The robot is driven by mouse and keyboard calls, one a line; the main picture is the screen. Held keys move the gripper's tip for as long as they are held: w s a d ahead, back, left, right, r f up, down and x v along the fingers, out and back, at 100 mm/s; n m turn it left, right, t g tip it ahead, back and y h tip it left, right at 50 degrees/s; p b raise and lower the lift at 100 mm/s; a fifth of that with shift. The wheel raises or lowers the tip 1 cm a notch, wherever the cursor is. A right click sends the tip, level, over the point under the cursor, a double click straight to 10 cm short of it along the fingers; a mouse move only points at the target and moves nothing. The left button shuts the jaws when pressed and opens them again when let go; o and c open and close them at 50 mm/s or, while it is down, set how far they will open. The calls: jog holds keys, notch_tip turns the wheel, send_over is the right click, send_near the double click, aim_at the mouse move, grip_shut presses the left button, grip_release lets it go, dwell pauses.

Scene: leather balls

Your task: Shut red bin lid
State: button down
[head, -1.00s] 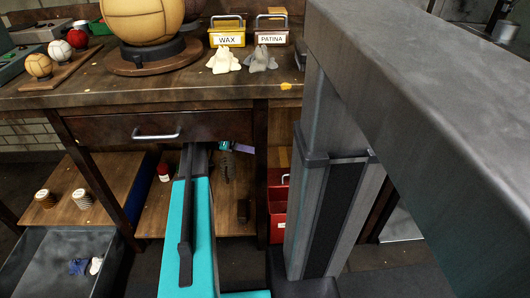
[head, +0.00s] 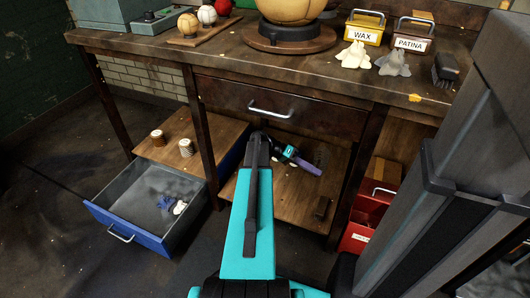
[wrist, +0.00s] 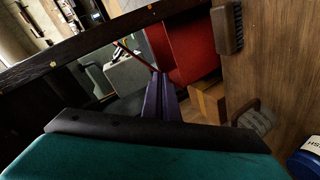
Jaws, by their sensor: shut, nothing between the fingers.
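The red bin (head: 362,225) stands below the bench at the right, partly behind the bench leg and my column. A dark opening and a small handle show near its top; I cannot tell the lid's exact angle. A red panel that seems to be the bin also shows in the wrist view (wrist: 190,45), just beyond my fingers. My gripper (head: 312,168), with purple fingers, is under the bench over the lower shelf, left of the bin and apart from it. The fingers (wrist: 163,92) are shut and empty.
The bench leg (head: 356,180) stands between my gripper and the bin in the head view. The lower shelf (head: 285,200) holds brushes. A blue drawer (head: 120,232) stands open at left. A brush (wrist: 228,28) and wooden blocks (wrist: 208,102) are close to the fingers.

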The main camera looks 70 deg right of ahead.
jog(key=w+a+f+n+t+h, duration=0.1)
jog(key=w+a+f+n+t, duration=0.1)
jog(key=w+a+f+n, duration=0.5)
jog(key=w+a+f+t+h, duration=0.1)
jog(key=w+a+f, duration=0.35)
jog(key=w, duration=0.55)
jog(key=w+a+f+n+t, duration=0.25)
jog(key=w+a+f, duration=0.2)
jog(key=a, duration=0.35)
jog(key=w+a+f+n+t, duration=0.1)
jog(key=w+a+f+n, duration=0.3)
jog(key=w+a, duration=0.25)
jog(key=w+a+f+n+t, duration=0.1)
jog(key=a+f+n, duration=0.15)
jog(key=a, duration=0.65)
jog(key=w+a+f+n, duration=0.2)
jog(key=a+f, duration=0.2)
jog(key=a, duration=0.5)
jog(key=s+a+f+n, duration=0.1)
jog(key=a+n, duration=0.1)
jog(key=a, duration=0.4)
jog(key=s+a+f+n+t+y, duration=0.1)
jog(key=s+a+n, duration=0.1)
jog(key=a, duration=0.4)
jog(key=s+a+f+n+y, duration=0.1)
jog(key=a, duration=0.5)
jog(key=shift+s+a+f+n, duration=0.1)
jog(key=shift+s+a+n, duration=0.25)
jog(key=shift+a+n, duration=0.05)
jog(key=shift+d, duration=0.1)
